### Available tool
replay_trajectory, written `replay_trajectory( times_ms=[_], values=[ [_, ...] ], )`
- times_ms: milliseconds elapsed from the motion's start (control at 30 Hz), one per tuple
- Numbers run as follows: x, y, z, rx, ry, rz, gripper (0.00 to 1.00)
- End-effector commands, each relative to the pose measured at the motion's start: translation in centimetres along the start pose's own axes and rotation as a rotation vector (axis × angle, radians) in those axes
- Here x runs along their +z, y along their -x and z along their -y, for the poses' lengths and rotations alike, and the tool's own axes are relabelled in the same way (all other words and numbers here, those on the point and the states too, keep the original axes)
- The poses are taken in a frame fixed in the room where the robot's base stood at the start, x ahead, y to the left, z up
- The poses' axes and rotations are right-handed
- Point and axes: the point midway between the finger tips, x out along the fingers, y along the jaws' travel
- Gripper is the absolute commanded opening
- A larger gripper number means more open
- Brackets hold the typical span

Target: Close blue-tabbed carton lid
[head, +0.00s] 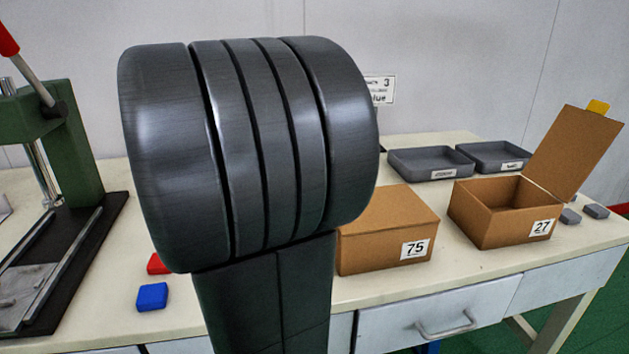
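No blue tab shows in the head view, and I cannot tell from it which carton bears one. The carton marked 75 (386,232) stands on the table right of my dark arm, with its top (390,208) flat and shut. My arm hides its left part. The carton marked 27 (500,215) stands to its right, with its lid (573,152) raised and a yellow tab (598,107) on the lid's upper edge. My gripper is not in view; my arm's large dark joint fills the middle of the picture.
Two grey trays (430,176) (520,170) sit behind the cartons. Small grey blocks (596,211) lie right of carton 27. A blue block (152,297) and a red block (157,265) lie left of my arm. A green press (70,150) stands at far left. A sign (380,90) is partly hidden.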

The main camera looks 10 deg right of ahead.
Motion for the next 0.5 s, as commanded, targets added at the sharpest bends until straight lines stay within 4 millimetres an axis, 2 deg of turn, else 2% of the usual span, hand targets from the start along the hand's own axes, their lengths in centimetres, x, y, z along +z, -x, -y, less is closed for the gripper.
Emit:
replay_trajectory(
  times_ms=[267, 500],
  values=[
    [0.0, -0.2, 0.0, 0.000, 0.000, 0.000, 0.00],
    [-0.2, -1.3, 0.0, 0.000, -0.002, 0.000, 0.00]
  ],
)
